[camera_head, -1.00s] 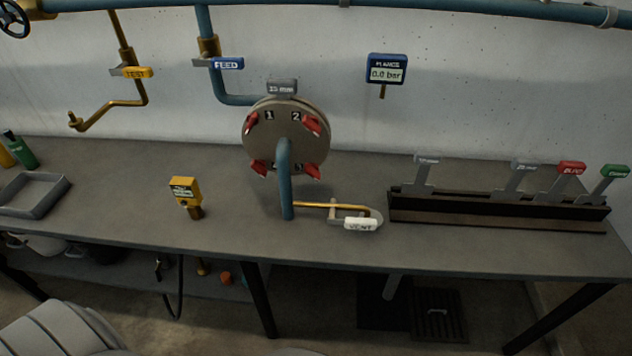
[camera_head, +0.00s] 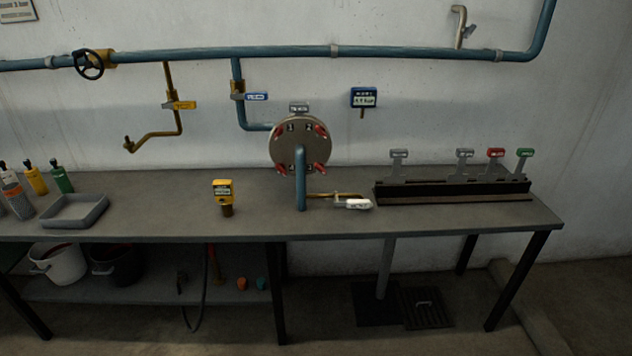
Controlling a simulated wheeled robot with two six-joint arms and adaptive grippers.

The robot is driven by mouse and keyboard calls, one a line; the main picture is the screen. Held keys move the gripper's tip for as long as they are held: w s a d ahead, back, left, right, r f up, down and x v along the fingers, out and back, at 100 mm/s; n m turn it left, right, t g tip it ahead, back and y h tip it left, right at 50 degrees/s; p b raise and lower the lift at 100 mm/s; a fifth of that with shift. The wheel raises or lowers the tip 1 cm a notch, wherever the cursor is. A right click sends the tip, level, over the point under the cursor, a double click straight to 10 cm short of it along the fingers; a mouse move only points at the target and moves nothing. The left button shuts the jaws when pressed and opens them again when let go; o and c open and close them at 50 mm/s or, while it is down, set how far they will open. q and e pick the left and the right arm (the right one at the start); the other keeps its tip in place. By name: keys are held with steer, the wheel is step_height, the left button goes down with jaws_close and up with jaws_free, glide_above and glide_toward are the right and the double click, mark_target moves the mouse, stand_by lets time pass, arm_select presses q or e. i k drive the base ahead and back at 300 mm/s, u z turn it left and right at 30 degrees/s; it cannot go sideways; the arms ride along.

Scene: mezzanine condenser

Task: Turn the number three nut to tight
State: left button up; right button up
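A round grey-brown flange (camera_head: 300,148) stands over the workbench, with several red nuts around its face. Number labels sit beside the nuts but are too small here to read surely. One red nut (camera_head: 321,130) is at the upper right, one (camera_head: 280,136) at the upper left, one (camera_head: 279,168) at the lower left and one (camera_head: 320,169) at the lower right. A blue pipe (camera_head: 300,185) rises in front of the flange and hides part of its lower face. Neither of my grippers is in view.
The bench front is mostly clear.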

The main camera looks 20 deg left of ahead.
mark_target(319, 166)
steer(key=z, duration=0.7)
steer(key=i, duration=1.2)
steer(key=u, duration=0.15)
